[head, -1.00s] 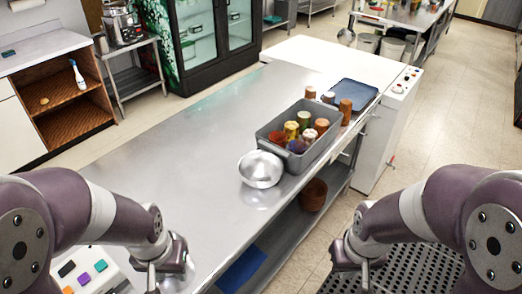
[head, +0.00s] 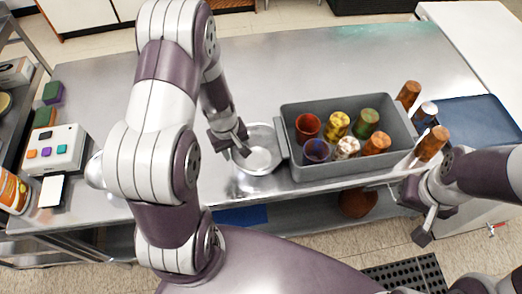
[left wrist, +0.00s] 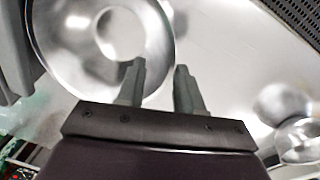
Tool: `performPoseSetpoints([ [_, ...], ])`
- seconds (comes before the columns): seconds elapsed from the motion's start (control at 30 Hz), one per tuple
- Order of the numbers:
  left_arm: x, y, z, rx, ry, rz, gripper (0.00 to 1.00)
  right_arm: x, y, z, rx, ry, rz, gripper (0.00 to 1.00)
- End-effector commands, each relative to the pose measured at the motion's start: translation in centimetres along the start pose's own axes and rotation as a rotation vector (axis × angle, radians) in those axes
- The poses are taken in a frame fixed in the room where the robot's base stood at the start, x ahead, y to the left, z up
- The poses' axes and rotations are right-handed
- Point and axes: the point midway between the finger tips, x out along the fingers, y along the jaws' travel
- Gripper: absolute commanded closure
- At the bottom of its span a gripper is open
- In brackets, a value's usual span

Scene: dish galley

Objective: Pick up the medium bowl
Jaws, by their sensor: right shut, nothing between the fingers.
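A shiny metal bowl (head: 258,160) stands open side up on the steel counter, just left of the grey bin. It fills the upper left of the left wrist view (left wrist: 60,55). I cannot tell for sure that it is the medium one. My left gripper (head: 238,148) is open at the bowl's left rim. In the left wrist view its fingers (left wrist: 160,68) are apart, one over the bowl and one near or past its rim; contact is unclear. My right gripper (head: 422,222) is shut and empty at the counter's front right, away from the bowl.
A grey bin (head: 347,172) of several cups stands close against the bowl's right side. More cups and a blue tray (head: 478,120) are further right. Another shiny round item (head: 95,170) is partly hidden behind my left arm. The counter behind the bowl is clear.

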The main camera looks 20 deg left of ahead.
Motion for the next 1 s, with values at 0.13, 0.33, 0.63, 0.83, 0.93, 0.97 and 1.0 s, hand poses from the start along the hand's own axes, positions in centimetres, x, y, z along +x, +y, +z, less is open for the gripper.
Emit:
performPoseSetpoints([
  [0.13, 2.9, 0.1, 0.3, 0.000, -0.002, -0.002, 0.64, 0.4, 0.0, 0.0, 0.000, 0.000, 0.000, 1.00],
  [0.33, 3.6, 0.1, 0.3, 0.002, 0.000, -0.002, 0.64, 0.4, 0.0, 0.0, 0.000, 0.000, 0.000, 1.00],
  [0.63, 3.6, 0.1, 0.3, 0.002, 0.000, -0.002, 1.00, 0.4, 0.0, 0.0, 0.000, 0.000, 0.000, 1.00],
  [0.83, 3.6, 0.1, 0.3, 0.002, -0.002, -0.002, 1.00, 0.4, 0.0, 0.0, 0.000, 0.001, 0.000, 1.00],
  [0.93, 3.6, 0.1, 0.3, 0.002, -0.003, -0.003, 1.00, 0.4, 0.0, 0.0, 0.000, 0.001, 0.000, 1.00],
  [0.97, 3.6, 0.1, 0.4, 0.002, -0.003, -0.003, 1.00, 0.4, 0.0, 0.0, 0.000, 0.001, 0.000, 1.00],
  [1.0, 3.6, 0.1, 0.4, 0.002, -0.003, -0.003, 1.00, 0.4, 0.0, 0.0, 0.000, 0.001, 0.000, 1.00],
])
